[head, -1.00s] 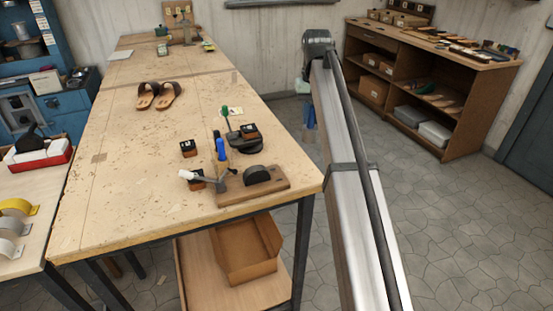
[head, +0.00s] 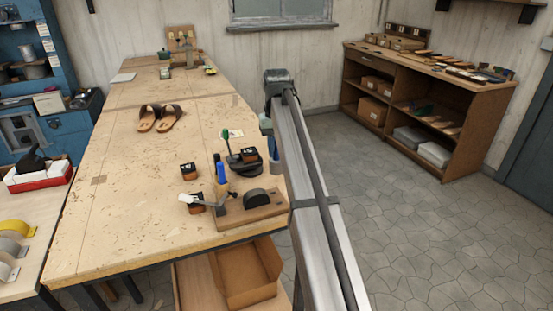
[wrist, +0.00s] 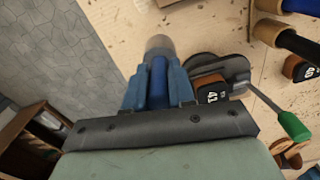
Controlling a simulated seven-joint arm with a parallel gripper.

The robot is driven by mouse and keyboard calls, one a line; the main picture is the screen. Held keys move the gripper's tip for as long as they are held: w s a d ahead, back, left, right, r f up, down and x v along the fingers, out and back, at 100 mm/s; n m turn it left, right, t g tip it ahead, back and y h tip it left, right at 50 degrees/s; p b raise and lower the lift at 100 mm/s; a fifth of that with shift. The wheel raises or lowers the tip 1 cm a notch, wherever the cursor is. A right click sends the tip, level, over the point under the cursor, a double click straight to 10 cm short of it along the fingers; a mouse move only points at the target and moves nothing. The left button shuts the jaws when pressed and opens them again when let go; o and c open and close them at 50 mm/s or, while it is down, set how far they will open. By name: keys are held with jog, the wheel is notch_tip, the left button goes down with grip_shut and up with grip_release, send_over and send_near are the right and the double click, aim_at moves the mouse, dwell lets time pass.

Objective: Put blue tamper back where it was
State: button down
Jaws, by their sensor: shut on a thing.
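My gripper (wrist: 158,88) is shut on the blue tamper (wrist: 159,72), whose dark blue handle shows between the lighter blue fingers in the wrist view. Its grey round end (wrist: 160,45) points away from the wrist, beside the bench edge. In the head view my gripper (head: 267,125) is at the bench's right edge, mostly hidden by my arm; the tamper cannot be made out clearly there. A separate blue-handled tool (head: 221,173) stands at the wooden block (head: 250,209) on the bench, left of my gripper.
The workbench (head: 110,215) holds a green-handled tool on a dark round base (head: 245,165), small numbered boxes (head: 188,172) and sandals (head: 160,117). The green handle (wrist: 294,126) and a box marked 41 (wrist: 212,94) are close to my gripper. The bench's left front is clear.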

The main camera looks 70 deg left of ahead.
aim_at(277, 159)
jog(key=shift+f, duration=1.8)
jog(key=shift+f, duration=0.1)
jog(key=c, duration=1)
grip_release()
jog(key=shift+o, duration=0.2)
notch_tip(277, 159, up, 12)
jog(key=shift+r, duration=0.15)
